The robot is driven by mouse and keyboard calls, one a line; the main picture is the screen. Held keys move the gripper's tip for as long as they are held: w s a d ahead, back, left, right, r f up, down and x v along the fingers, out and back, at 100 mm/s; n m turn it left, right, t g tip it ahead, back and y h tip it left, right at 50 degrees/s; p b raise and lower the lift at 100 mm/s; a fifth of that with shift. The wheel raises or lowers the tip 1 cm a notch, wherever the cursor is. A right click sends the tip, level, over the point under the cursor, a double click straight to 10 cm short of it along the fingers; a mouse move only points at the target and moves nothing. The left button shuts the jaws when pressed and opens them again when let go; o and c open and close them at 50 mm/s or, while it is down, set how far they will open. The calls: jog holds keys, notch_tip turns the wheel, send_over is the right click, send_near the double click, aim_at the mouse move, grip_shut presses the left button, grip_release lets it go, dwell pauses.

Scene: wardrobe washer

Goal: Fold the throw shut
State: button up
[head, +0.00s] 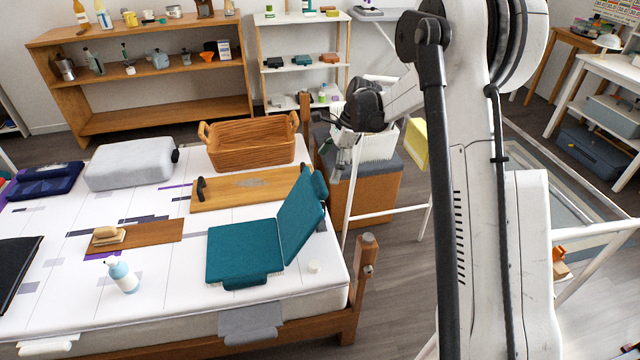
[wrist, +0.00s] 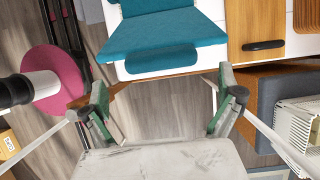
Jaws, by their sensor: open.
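The teal throw (head: 243,251) lies on the white bed near its right front corner; it has two stiff panels joined at a crease. The left panel is flat on the bed, and the right panel (head: 301,217) stands up, tilted outward to the right. A small tab shows on the outer edge of each panel. In the wrist view the throw (wrist: 165,35) is at the top, ahead of the fingers. My gripper (wrist: 162,115) is open and empty, with floor between its fingers. In the head view my gripper (head: 342,160) is off the bed, right of and beyond the raised panel, apart from it.
A wooden board (head: 243,190) with dark handles and a wicker basket (head: 250,150) lie behind the throw. A bottle (head: 122,276) and brush (head: 108,236) are to its left. A bed post (head: 363,258) and white-framed rack (head: 385,215) stand to the right.

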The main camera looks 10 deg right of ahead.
aim_at(321, 180)
jog(key=x, duration=0.7)
jog(key=shift+b, duration=0.3)
jog(key=shift+r, duration=0.1)
